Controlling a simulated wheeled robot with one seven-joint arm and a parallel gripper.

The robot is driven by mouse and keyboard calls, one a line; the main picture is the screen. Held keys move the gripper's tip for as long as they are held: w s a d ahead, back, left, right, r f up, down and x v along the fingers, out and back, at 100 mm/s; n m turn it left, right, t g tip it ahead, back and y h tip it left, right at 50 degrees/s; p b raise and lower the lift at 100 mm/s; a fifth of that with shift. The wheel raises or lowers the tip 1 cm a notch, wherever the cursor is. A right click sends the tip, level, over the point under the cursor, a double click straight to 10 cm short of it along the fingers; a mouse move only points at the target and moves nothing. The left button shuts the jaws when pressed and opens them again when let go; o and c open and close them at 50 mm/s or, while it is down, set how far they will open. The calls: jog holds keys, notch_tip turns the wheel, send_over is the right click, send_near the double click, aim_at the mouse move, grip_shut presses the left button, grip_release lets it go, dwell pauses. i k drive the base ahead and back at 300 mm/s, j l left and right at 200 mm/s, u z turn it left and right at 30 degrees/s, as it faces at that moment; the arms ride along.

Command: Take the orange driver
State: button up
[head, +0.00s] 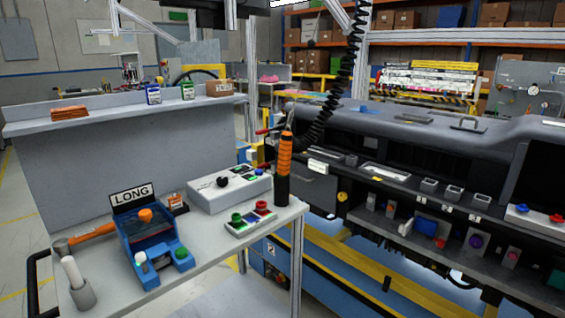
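The orange driver (285,155) hangs upright near the middle of the head view, at the right corner of the workbench. It has a ribbed orange grip and a dark lower body (282,190). A black coiled cable (325,125) runs from above down to its top. Its lower end overlaps the bench corner in the picture; I cannot tell whether it touches the bench. My gripper is not in view.
The grey workbench (215,268) holds a white control box (210,198), a button box (237,226), a blue fixture (160,262) and an orange-handled tool (92,234). The dashboard module (400,125) stands to the right.

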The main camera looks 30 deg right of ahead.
aim_at(285, 151)
jog(key=i+j+z, duration=0.3)
jog(key=i, duration=0.3)
jog(key=i+j+z, duration=0.3)
jog(key=i+j, duration=0.2)
